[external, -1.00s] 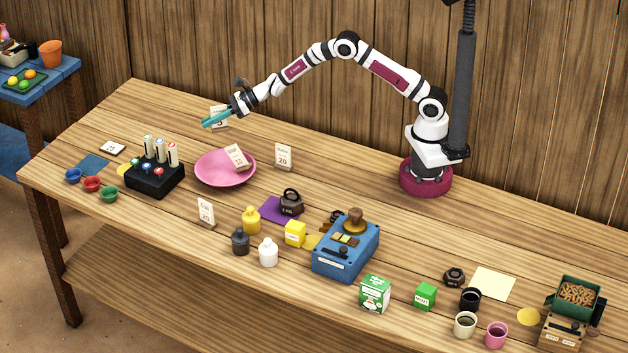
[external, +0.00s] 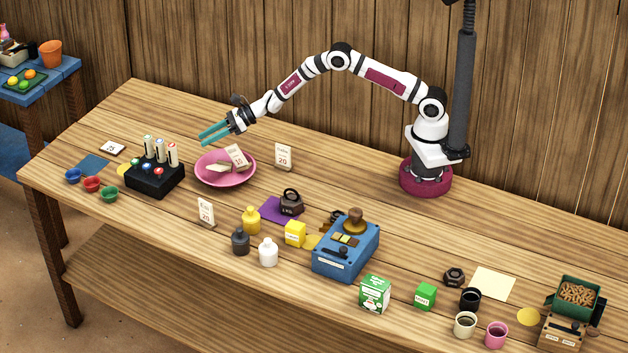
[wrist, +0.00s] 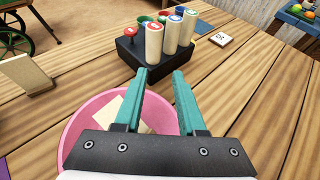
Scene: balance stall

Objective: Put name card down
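My gripper (external: 213,133) has teal fingers spread apart with nothing between them. It is above and slightly left of the back of the pink dish (external: 225,183). A cream name card (external: 217,168) lies low in the dish; its writing is not readable. Another card, marked 10 (external: 237,155), leans upright in the dish. In the wrist view, the open gripper (wrist: 162,85) is over the pink dish (wrist: 75,128), and a cream card (wrist: 104,112) shows in it, partly hidden by the gripper.
Cards marked 20 stand behind right (external: 283,156) and in front (external: 206,212) of the dish. A black holder (external: 154,180) with pale sticks is left of it. A purple mat (external: 275,209) with a dark weight is to the right. The table behind the dish is clear.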

